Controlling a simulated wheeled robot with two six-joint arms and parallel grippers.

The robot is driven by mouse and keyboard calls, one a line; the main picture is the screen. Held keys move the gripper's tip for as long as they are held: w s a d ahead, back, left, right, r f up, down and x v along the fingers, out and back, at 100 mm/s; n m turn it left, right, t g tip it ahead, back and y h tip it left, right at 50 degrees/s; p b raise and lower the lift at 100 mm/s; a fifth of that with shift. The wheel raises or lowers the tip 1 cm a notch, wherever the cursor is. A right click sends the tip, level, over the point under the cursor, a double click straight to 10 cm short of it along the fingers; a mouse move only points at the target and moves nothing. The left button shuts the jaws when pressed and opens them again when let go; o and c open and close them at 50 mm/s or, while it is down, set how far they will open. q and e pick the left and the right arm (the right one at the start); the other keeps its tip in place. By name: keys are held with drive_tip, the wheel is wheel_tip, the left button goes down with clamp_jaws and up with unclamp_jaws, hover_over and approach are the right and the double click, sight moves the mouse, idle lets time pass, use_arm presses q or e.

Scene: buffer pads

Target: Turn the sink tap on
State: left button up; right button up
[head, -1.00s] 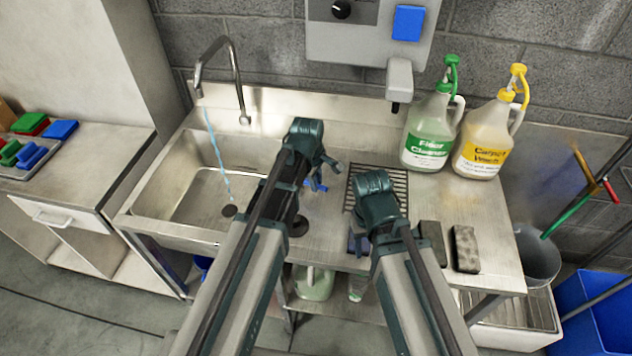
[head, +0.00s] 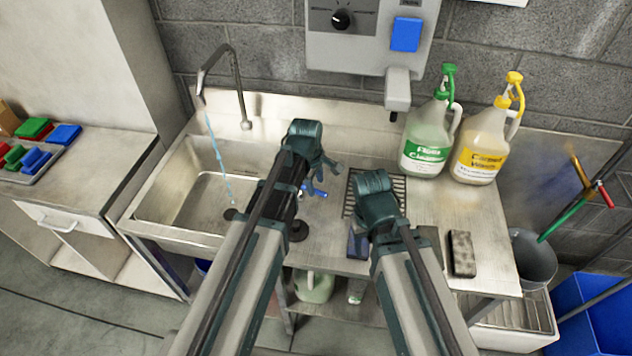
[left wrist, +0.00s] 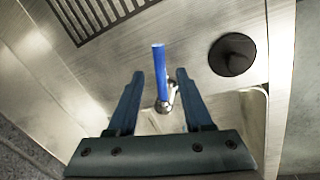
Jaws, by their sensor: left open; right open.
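The sink tap (head: 239,85) is a curved metal spout at the back of the steel sink (head: 178,200). A thin blue stream of water (head: 217,155) runs from it into the basin. A blue lever (head: 314,189) on a small metal base stands right of the basin. My left gripper (head: 326,174) is open beside this lever. In the left wrist view the blue lever (left wrist: 160,72) stands between the two spread fingers, with gaps on both sides. My right gripper (head: 360,238) is open over the counter's front; its fingers are partly hidden.
Green-capped (head: 427,145) and yellow-capped (head: 484,150) jugs stand at the back right. A dark pad (head: 462,253) lies near the right front; another is partly hidden by my right arm. A wall box (head: 358,38) hangs above. A grey bucket (head: 535,258) stands at right.

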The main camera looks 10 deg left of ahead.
use_arm(q)
wheel_tip(320, 180, up, 11)
drive_tip(key=s+p, duration=0.2)
drive_tip(key=p, duration=0.7)
drive_tip(key=shift+a+p, duration=0.4)
drive_tip(key=s+d+f+m+g+y+b, duration=0.1)
drive_tip(key=s+d+f+m+b, duration=0.1)
drive_tip(key=s+m, duration=0.6)
drive_tip(key=s+d+f+m+g+y+b, duration=0.1)
drive_tip(key=s+d+f+m+b, duration=0.1)
drive_tip(key=s+f+m+b, duration=0.3)
drive_tip(key=s+m, duration=0.3)
drive_tip(key=m, duration=0.1)
drive_tip(key=shift+s+d+f+m, duration=0.25)
drive_tip(key=shift+d+f+m, duration=0.1)
drive_tip(key=shift+d+m, duration=0.05)
drive_tip(key=shift+a, duration=0.15)
